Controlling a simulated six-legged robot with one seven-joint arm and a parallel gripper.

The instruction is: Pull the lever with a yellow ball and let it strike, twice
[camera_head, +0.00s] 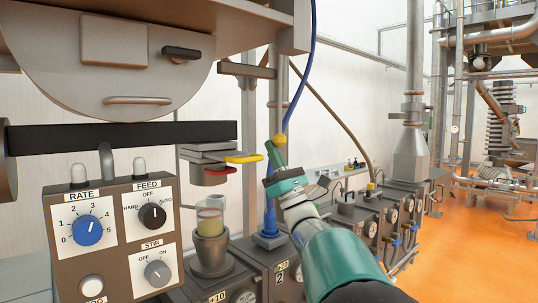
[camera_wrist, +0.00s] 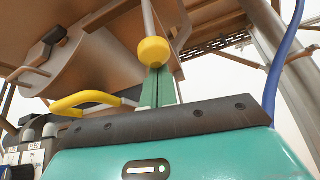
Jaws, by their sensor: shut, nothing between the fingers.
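The yellow ball (camera_head: 279,140) shows just above my fingertips in the head view. In the wrist view the yellow ball (camera_wrist: 154,51) is at the lower end of a thin grey rod that runs up out of the frame. My gripper (camera_head: 272,152) is raised near the ball with its green fingers together. In the wrist view the fingers of my gripper (camera_wrist: 157,72) point up at the ball's underside, and nothing shows between them. I cannot tell whether the tips touch the ball.
A yellow handle (camera_head: 243,158) and a red handle (camera_head: 218,170) stick out left of my gripper. Below them a cup of yellowish liquid (camera_head: 210,222) sits in a holder. A control panel (camera_head: 115,235) stands at left. A blue hose (camera_head: 312,50) hangs close by.

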